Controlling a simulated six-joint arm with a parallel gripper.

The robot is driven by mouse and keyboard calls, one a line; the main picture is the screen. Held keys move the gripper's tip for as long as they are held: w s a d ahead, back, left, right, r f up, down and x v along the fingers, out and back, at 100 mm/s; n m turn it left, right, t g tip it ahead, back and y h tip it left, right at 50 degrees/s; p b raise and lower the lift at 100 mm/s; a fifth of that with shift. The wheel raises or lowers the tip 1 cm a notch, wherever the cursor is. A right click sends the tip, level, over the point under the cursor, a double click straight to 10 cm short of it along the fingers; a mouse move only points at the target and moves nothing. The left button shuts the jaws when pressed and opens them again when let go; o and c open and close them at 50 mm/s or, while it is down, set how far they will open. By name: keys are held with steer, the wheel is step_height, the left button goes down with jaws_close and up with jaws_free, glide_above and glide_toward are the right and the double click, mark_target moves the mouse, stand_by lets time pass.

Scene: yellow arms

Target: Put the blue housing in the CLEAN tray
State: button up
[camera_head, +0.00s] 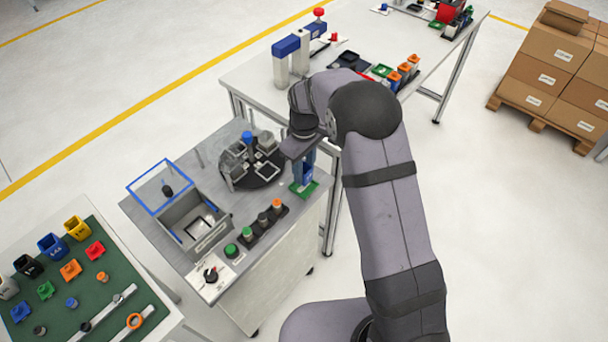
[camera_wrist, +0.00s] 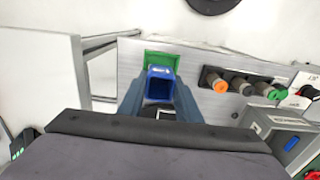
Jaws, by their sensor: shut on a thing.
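The blue housing (camera_wrist: 160,84) is an open-topped box between the two fingers of my gripper (camera_wrist: 159,97), which is shut on it. In the head view the housing (camera_head: 308,175) shows below my gripper (camera_head: 304,160), partly hidden by the fingers. A small green tray (camera_head: 303,190) lies at the bench's right edge, right under the housing; in the wrist view the tray (camera_wrist: 163,57) shows around its far side. I cannot tell whether the housing touches the tray. No CLEAN label is readable.
A row of capped posts (camera_head: 262,218), a dark round fixture (camera_head: 262,168) and a blue-framed box (camera_head: 162,187) stand on the same bench. A green mat (camera_head: 75,290) at left holds several coloured parts, among them another blue housing (camera_head: 50,246). A white table (camera_head: 350,48) stands behind.

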mark_target(304, 176)
steer(key=shift+f+p, duration=0.35)
steer(key=shift+f, duration=1.2)
steer(key=shift+f, duration=0.15)
steer(key=o, duration=1.1)
step_height(304, 176, up, 12)
steer(key=b, duration=0.3)
steer(key=s+d+f+m, duration=0.1)
steer(key=s+d+m, duration=0.2)
steer(key=s, duration=0.5)
steer(key=s+d+f+m, duration=0.1)
steer(key=s+d+m, duration=0.2)
steer(key=s, duration=0.6)
steer(key=s+d+f+m, duration=0.1)
steer(key=s+d+m, duration=0.2)
steer(key=s, duration=0.5)
steer(key=shift+s+d+f, duration=0.35)
steer(key=shift+s+d, duration=0.05)
steer(key=shift+d, duration=0.05)
